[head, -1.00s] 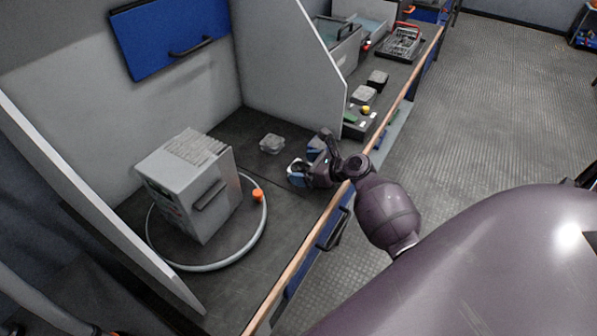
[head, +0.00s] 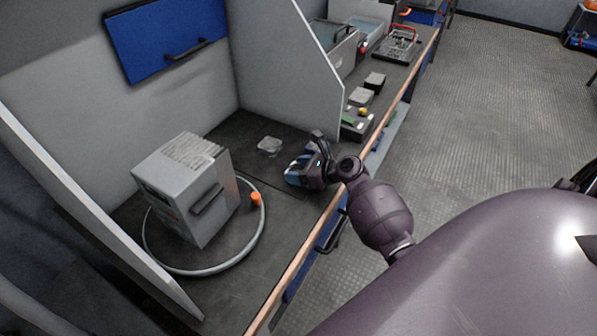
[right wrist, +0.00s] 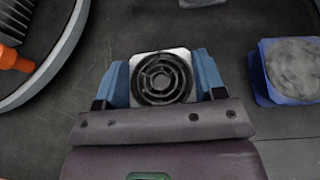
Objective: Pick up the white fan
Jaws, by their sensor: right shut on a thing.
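The white fan (right wrist: 160,78) is a square white frame with a round black grille. In the right wrist view it sits between the two blue fingers of my right gripper (right wrist: 165,82), which is shut on it from both sides. In the head view my right gripper (head: 296,172) is low over the dark bench top, right of the grey box. The fan is mostly hidden there by the fingers. I cannot tell whether it touches the bench. My left gripper is not in view.
A grey box (head: 185,190) with a handle stands inside a pale ring (head: 200,270) with an orange knob (head: 256,199). A pale square item (head: 270,146) lies behind my gripper. A blue-framed item (right wrist: 258,88) is close on the right. A grey partition (head: 290,75) rises behind.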

